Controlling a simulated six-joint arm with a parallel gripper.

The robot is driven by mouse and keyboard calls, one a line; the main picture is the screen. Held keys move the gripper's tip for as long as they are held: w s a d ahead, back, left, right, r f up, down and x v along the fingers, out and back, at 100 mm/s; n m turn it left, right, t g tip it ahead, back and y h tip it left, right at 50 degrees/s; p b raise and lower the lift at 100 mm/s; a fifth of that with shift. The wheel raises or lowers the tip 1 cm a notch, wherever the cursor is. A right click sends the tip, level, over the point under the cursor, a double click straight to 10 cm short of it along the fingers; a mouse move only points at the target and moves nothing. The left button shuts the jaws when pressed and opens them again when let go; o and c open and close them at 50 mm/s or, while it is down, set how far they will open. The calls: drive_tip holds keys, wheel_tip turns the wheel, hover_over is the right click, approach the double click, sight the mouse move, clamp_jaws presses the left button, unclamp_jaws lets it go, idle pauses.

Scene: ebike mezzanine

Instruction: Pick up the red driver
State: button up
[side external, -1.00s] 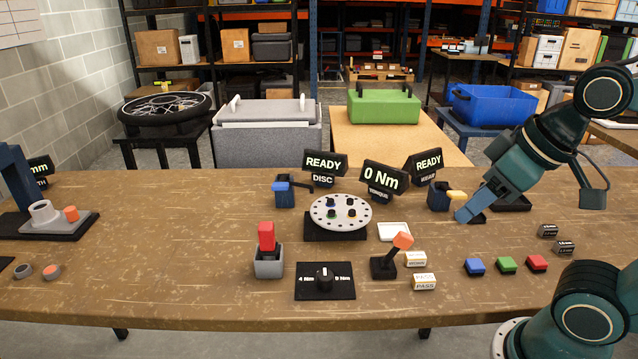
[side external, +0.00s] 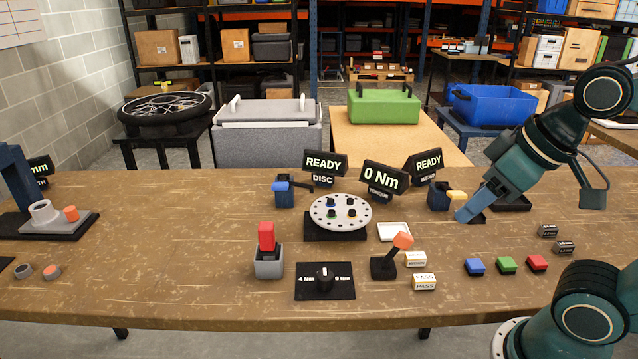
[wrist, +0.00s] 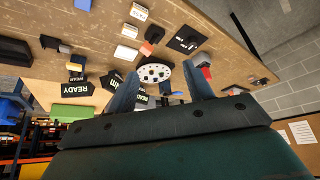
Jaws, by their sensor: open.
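The red driver (side external: 267,237) stands upright in a grey square holder (side external: 268,266) on the workbench, left of the torque selector plate. In the wrist view the driver (wrist: 206,72) shows as a small red patch, partly hidden beside the right-hand finger. My gripper (side external: 466,213) is at the right of the bench, well to the right of the driver and the round disc. It is open and empty; in the wrist view its two fingers (wrist: 160,70) stand apart with nothing held between them.
The round white disc (side external: 341,212) and an orange-tipped lever (side external: 402,241) stand between my gripper and the driver. The torque selector plate (side external: 325,290) lies at the front. Blue (side external: 474,267), green and red buttons lie at right.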

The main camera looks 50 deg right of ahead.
drive_tip(key=shift+o, duration=0.2)
drive_tip(key=n+g+y, duration=0.2)
drive_tip(key=n+y, duration=0.1)
drive_tip(key=n, duration=0.6)
hover_over(266, 225)
drive_tip(key=s+d, duration=0.3)
drive_tip(key=s, duration=0.1)
drive_tip(key=shift+w+d+f, duration=0.1)
drive_tip(key=shift+w+f, duration=0.05)
drive_tip(key=shift+f, duration=0.35)
drive_tip(key=shift+w+d+f, duration=0.1)
drive_tip(key=shift+f, duration=0.35)
drive_tip(key=shift+x, duration=4.3)
drive_tip(key=shift+s+f, duration=0.15)
drive_tip(key=shift+x, duration=2.45)
